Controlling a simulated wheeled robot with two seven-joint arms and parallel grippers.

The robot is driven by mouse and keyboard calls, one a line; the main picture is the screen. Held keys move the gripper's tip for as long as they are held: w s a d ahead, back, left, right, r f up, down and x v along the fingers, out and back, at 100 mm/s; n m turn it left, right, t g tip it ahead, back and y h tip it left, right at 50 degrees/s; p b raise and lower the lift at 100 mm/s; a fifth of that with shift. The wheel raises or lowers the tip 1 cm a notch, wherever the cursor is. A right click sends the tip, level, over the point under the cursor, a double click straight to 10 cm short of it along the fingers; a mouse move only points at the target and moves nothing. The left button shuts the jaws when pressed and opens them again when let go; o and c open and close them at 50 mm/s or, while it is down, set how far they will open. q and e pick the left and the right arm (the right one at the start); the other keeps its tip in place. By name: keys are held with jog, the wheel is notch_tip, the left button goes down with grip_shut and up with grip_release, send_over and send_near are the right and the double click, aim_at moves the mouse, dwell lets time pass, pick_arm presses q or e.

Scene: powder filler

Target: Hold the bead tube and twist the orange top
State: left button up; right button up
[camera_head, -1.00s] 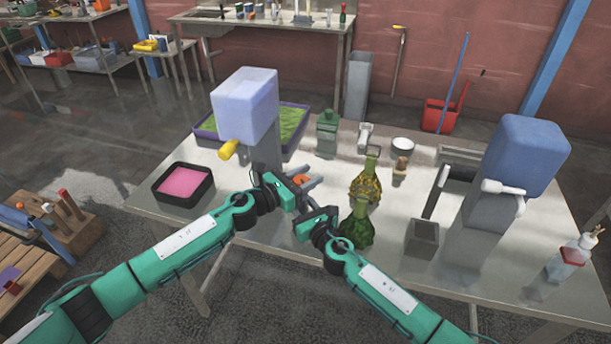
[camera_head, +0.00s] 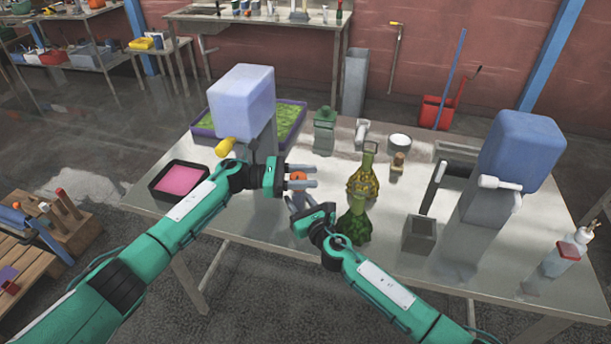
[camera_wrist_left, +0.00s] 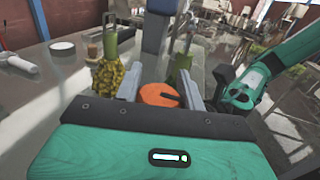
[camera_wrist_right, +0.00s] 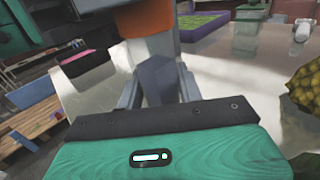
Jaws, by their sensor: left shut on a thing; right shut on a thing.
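The orange top (camera_head: 298,176) sits on the bead tube above the table, left of the green bottles. In the left wrist view it is a round orange cap (camera_wrist_left: 160,94) with a dark slot, between the fingers. My left gripper (camera_head: 302,177) reaches in from the left, shut on the orange top. My right gripper (camera_head: 299,202) is lower and nearer, shut on the bead tube. In the right wrist view the grey, faceted tube (camera_wrist_right: 156,70) stands between the fingers, with the orange top (camera_wrist_right: 143,20) above. The tube's contents cannot be made out.
A yellow-green bottle (camera_head: 364,183) and a dark green bottle (camera_head: 354,225) stand close to the right of my grippers. A dispenser with a yellow spout (camera_head: 225,146) and a pink tray (camera_head: 180,181) are to the left. A grey box (camera_head: 419,235) stands at right.

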pick_arm(q)
jog(key=shift+g, duration=0.3)
jog(key=o, duration=1)
